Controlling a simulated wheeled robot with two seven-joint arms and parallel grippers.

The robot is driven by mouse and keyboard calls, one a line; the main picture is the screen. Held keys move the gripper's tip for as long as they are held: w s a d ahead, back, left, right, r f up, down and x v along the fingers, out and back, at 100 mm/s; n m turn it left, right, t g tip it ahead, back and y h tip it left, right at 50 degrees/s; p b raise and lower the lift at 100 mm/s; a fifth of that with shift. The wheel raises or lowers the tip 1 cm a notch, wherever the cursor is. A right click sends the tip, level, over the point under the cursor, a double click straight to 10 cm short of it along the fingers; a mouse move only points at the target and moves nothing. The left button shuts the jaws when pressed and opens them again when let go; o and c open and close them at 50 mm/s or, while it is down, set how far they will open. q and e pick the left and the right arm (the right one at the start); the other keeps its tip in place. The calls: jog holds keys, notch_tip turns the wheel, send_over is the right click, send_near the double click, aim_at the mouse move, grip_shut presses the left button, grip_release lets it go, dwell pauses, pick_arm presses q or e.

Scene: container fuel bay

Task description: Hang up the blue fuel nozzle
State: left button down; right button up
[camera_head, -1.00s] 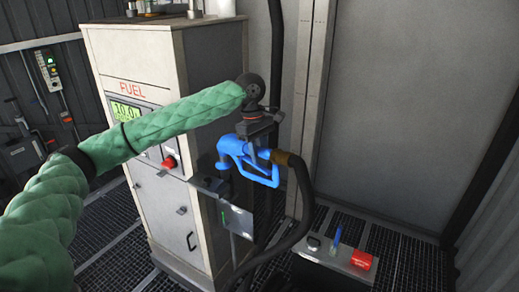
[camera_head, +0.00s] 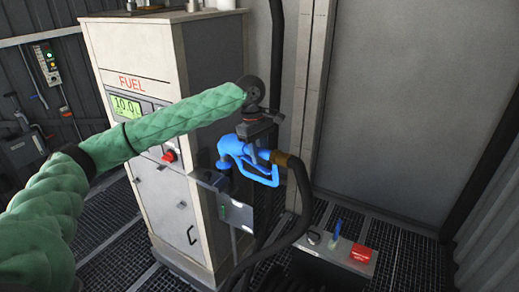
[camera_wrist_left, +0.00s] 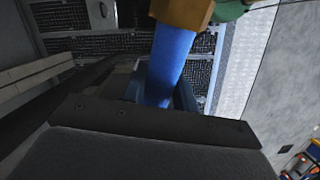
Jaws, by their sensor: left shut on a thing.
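The blue fuel nozzle (camera_head: 247,160) is in my left gripper (camera_head: 260,140), which is shut on it from above. The nozzle's spout end points left, at the side of the fuel dispenser (camera_head: 205,110), above a metal holder bracket (camera_head: 236,212). Whether the spout touches the bracket or is inside it, I cannot tell. A dark hose (camera_head: 303,200) runs from the nozzle's brown collar (camera_head: 284,160) down and left. In the left wrist view the blue nozzle (camera_wrist_left: 172,65) shows beyond the gripper's dark body, with the brown collar (camera_wrist_left: 183,12) at the top. My right gripper is not in view.
The dispenser has a lit green display (camera_head: 127,106) and a red knob (camera_head: 169,156). A dark vertical pipe (camera_head: 276,60) rises behind the nozzle.

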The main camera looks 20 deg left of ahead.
pick_arm(q)
jog(key=shift+f, duration=1.05)
jog(key=c, duration=1)
grip_release()
jog(key=shift+w+a+r+b, duration=0.1)
jog(key=shift+a+r+b, duration=0.05)
jog(key=shift+r+b, duration=0.4)
jog(key=r+b, duration=0.1)
jog(key=r, duration=0.3)
jog(key=a+r+b, duration=0.1)
jog(key=shift+w+r+b, duration=0.2)
jog(key=shift+r+b, duration=0.1)
jog(key=shift+r, duration=0.5)
